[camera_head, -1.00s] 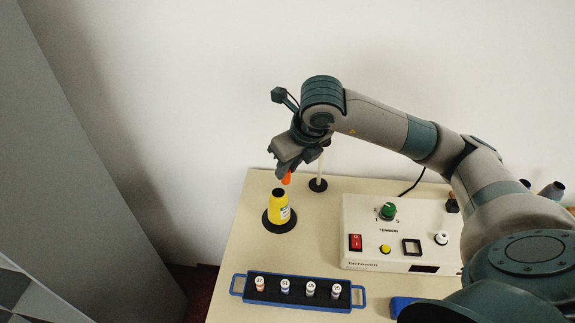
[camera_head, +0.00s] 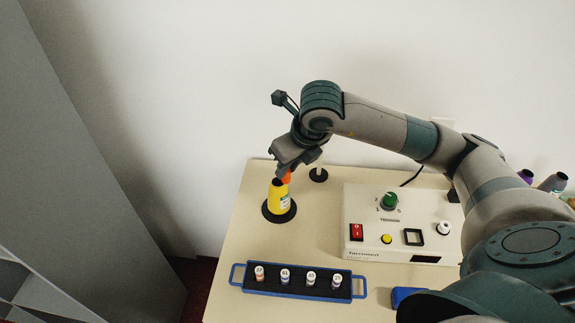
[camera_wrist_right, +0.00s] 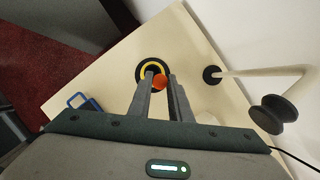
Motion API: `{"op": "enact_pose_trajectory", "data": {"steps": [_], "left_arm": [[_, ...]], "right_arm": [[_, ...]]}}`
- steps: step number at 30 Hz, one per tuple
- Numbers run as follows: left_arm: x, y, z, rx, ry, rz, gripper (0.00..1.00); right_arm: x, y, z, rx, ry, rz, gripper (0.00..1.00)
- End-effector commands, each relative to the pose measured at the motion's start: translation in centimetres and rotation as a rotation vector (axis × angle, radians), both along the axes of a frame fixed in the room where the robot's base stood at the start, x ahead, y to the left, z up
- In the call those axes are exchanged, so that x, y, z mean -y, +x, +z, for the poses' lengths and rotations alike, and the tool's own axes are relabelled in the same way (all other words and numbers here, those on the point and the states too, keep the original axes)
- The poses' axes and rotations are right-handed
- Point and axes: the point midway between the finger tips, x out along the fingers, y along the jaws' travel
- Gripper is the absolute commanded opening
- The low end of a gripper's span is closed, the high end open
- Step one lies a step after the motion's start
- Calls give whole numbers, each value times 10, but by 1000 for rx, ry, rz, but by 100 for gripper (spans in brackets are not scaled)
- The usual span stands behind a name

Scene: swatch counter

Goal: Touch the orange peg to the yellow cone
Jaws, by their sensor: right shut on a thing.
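The yellow cone (camera_head: 278,198) stands upright on its round black base at the left of the table, with a dark top. My right gripper (camera_head: 285,170) is just above it and shut on the orange peg (camera_head: 288,177). In the right wrist view the peg (camera_wrist_right: 159,82) sits between my right fingertips (camera_wrist_right: 160,79), and the cone (camera_wrist_right: 146,73) shows partly behind it as a yellow ring on black. The peg's lower end is at the cone's top; I cannot tell whether they touch. My left gripper is not in view.
A white control box (camera_head: 400,225) with a green knob and buttons stands to the right. A blue-handled black tray (camera_head: 310,290) with several vials lies in front. A thin post on a black foot (camera_head: 318,175) stands close behind the cone.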

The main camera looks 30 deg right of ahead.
Motion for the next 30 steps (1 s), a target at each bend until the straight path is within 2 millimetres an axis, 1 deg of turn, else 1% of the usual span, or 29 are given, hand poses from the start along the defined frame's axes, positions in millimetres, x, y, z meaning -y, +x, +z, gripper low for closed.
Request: {"op": "enact_pose_trajectory", "data": {"steps": [30], "left_arm": [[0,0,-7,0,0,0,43]], "right_arm": [[0,0,-6,0,0,0,0]]}}
